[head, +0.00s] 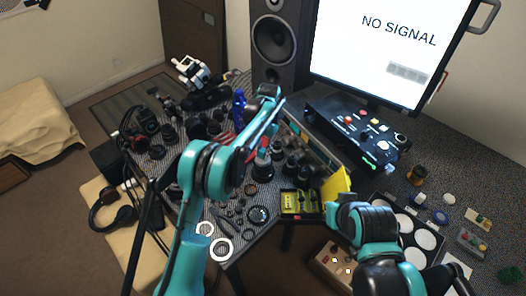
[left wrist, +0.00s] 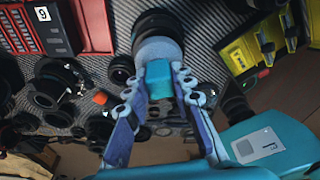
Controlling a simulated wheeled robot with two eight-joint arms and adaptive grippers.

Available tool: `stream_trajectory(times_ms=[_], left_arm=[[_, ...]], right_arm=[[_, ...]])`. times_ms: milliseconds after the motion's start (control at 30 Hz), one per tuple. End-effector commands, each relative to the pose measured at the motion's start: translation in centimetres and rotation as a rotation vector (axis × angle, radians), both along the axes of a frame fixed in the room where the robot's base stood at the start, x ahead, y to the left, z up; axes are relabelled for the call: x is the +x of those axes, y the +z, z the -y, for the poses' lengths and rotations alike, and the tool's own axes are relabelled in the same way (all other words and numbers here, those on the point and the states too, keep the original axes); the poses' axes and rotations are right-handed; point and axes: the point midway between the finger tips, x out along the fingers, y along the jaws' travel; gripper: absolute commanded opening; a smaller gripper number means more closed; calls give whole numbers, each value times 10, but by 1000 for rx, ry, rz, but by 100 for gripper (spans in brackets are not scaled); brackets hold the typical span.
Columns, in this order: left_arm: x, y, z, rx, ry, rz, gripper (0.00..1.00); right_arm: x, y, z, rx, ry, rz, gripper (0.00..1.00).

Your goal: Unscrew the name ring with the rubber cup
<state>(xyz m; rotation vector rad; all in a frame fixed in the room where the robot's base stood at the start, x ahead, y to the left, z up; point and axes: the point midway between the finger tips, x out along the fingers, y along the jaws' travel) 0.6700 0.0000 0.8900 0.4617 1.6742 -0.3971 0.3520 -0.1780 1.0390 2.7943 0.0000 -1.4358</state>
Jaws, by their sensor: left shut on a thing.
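My left gripper (left wrist: 160,82) is shut on the teal grip (left wrist: 159,72) of the rubber cup. The cup (left wrist: 158,49) is a grey round body beyond the fingertips in the left wrist view. It is lined up with the end of a black lens (left wrist: 156,22) and seems to touch it. The name ring is hidden behind the cup. In the head view the black lens (head: 262,172) stands on the table near the middle, with the left arm reaching over to it. My right arm shows at the lower right, but its gripper cannot be made out.
A yellow open case (head: 299,203) lies at the table's front edge. Several dark lens parts crowd the table around the held cup. A red drawer unit (left wrist: 90,22) stands close by in the left wrist view. A monitor (head: 385,48) and black control box (head: 355,133) stand behind.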

Motion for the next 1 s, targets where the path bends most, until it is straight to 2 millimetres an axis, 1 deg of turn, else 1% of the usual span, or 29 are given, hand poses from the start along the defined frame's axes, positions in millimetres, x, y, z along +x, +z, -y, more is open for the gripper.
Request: stream_trajectory(times_ms=[33, 167, 700, 1000], left_arm=[[-1, -2, 1, -1, -2, -3, 0], [-1, 0, 1, -1, -3, -3, 0], [0, 29, 0, 0, -3, 0, 0], [0, 30, 0, 0, -3, 0, 0]], right_arm=[[0, 0, 0, 0, 0, 0, 0], [0, 1, 0, 0, 0, 0, 0], [0, 17, 0, 0, 0, 0, 0], [0, 17, 0, 0, 0, 0, 0]])
